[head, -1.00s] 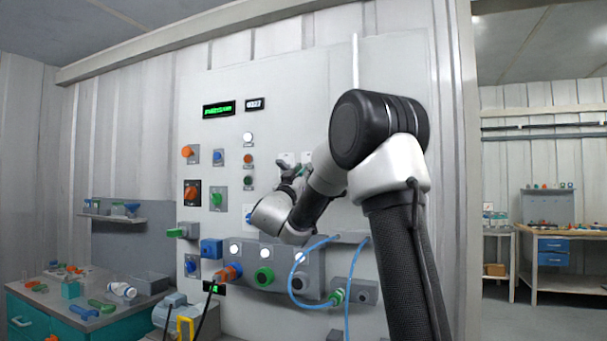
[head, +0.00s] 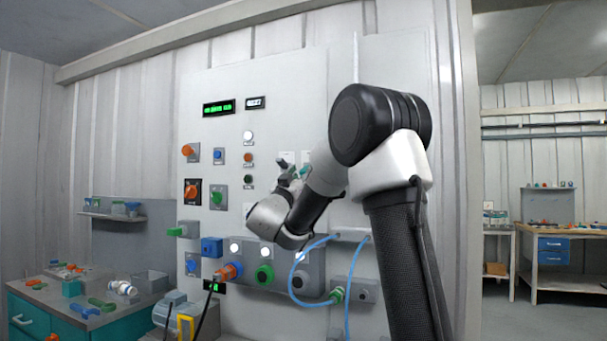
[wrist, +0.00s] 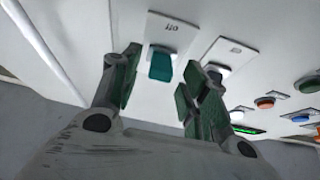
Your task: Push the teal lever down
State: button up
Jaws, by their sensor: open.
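The teal lever (wrist: 161,66) shows in the wrist view on a white plate marked "OFF", mounted on the pale panel. My gripper (wrist: 158,82) is open, with one finger to the left of the lever and the other to its right. The lever appears between the fingers in the picture; I see no contact, and how far it is from the fingertips is hard to tell. In the head view my gripper (head: 288,170) is at the panel, partly hidden by my own arm, and the teal lever cannot be made out there.
Orange knobs (head: 188,150), a green plug (head: 264,275) and blue hoses (head: 298,262) are on the panel. A cluttered teal bench (head: 90,325) stands at left.

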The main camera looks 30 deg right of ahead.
jog(key=v, duration=0.9)
jog(key=shift+s+a+f, duration=0.15)
jog(key=shift+a+f, duration=0.05)
jog(key=shift+a, duration=0.1)
